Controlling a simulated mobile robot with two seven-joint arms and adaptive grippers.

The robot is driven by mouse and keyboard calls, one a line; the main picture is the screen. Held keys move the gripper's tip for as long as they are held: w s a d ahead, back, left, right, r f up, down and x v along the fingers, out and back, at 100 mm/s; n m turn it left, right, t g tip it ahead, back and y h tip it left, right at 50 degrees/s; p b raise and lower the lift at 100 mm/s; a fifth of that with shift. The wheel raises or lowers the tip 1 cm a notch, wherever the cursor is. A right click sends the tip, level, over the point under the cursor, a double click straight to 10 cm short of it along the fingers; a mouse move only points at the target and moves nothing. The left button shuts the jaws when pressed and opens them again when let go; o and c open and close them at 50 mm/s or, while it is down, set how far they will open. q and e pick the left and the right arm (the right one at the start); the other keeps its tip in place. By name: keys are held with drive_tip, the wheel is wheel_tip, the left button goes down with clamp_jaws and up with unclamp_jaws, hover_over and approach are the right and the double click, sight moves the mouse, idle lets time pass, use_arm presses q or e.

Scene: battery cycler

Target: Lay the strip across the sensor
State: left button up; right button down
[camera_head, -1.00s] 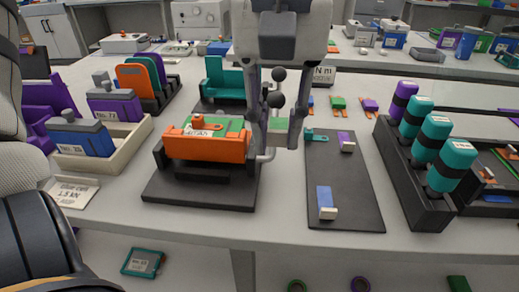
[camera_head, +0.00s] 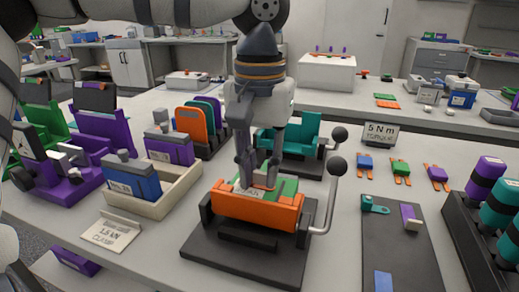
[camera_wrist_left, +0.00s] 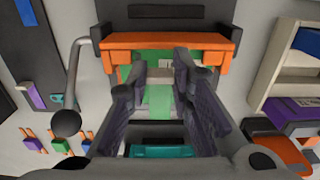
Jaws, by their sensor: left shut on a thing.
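A black-based press fixture (camera_head: 215,248) stands at the table's front middle, with an orange front bar (camera_head: 255,212) and a green block (camera_head: 288,190) behind it; the orange bar also shows in the wrist view (camera_wrist_left: 170,50). My left gripper (camera_head: 258,185) points down over the fixture, its fingertips low at the green block beside a white label. In the wrist view its fingers (camera_wrist_left: 160,80) are close around a small pale piece, and green lies below. I cannot tell surely which part is the strip or the sensor. My right gripper is out of view.
A ball-ended lever (camera_head: 335,180) stands upright at the fixture's right. A cream tray (camera_head: 165,203) with blue and purple blocks is left. A teal fixture (camera_head: 292,135) is behind. A dark mat (camera_head: 395,245) and a rack of cylinders (camera_head: 462,220) are right.

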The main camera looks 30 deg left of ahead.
use_arm(q)
drive_tip(key=shift+f, duration=0.55)
drive_tip(key=shift+f, duration=0.15)
drive_tip(key=shift+f, duration=0.4)
drive_tip(key=shift+f, duration=0.1)
drive_tip(key=o, duration=0.8)
wheel_tip(320, 180, up, 12)
idle(0.4)
